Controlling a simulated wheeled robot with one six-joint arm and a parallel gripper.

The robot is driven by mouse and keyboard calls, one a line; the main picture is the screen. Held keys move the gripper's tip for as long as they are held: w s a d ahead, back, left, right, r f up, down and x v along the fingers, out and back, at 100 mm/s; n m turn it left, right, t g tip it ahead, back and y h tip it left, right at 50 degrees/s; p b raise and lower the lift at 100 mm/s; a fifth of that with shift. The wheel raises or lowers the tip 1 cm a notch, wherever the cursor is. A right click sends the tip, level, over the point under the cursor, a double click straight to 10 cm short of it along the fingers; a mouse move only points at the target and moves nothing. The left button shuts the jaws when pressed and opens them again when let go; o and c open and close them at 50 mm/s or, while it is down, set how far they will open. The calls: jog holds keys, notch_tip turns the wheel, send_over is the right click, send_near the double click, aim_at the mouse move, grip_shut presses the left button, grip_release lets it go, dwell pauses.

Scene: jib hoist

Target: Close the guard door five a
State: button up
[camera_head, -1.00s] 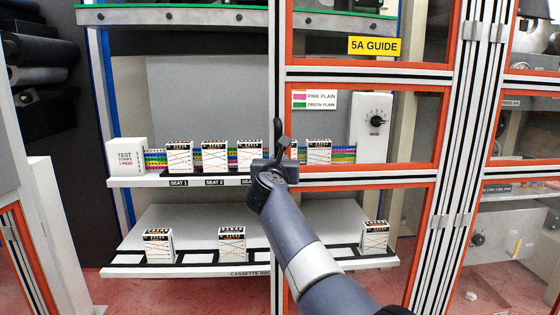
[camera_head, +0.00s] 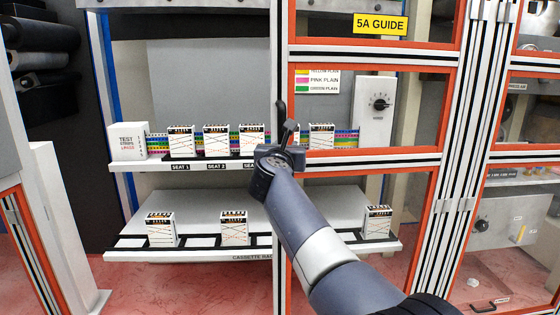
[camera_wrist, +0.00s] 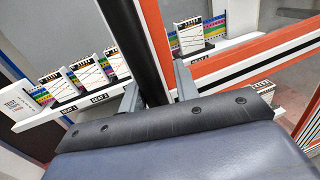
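The guard door five a is a tall orange-edged frame with clear panes and a yellow "5A GUIDE" sign (camera_head: 381,24). Its left upright (camera_head: 284,215) stands in front of the shelves, and the bay left of it is uncovered, so the door is open. A dark upright bar, seemingly the door's handle (camera_head: 281,110), is at that upright; it shows in the wrist view (camera_wrist: 142,40). My gripper (camera_head: 284,140) is at the bar. In the wrist view the gripper's fingers (camera_wrist: 156,78) lie on either side of it. Whether they press on it is unclear.
An upper shelf (camera_head: 130,165) holds several white cassettes and a "TEST STRIPS" box (camera_head: 127,141). A lower cassette rack (camera_head: 150,255) holds more. Hinges (camera_head: 462,204) are on the post right of the door. Another orange-edged frame (camera_head: 28,255) is at lower left. Red floor shows below.

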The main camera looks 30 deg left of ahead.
jog(key=b+v, duration=0.1)
jog(key=v, duration=0.6)
jog(key=shift+s+b, duration=0.3)
jog(key=shift+b, duration=0.05)
jog(key=shift+r, duration=0.1)
jog(key=shift+d, duration=0.1)
jog(key=s+a+b, duration=0.1)
jog(key=s+a, duration=0.1)
jog(key=s, duration=1)
jog(key=shift+a, duration=0.2)
jog(key=shift+c, duration=0.5)
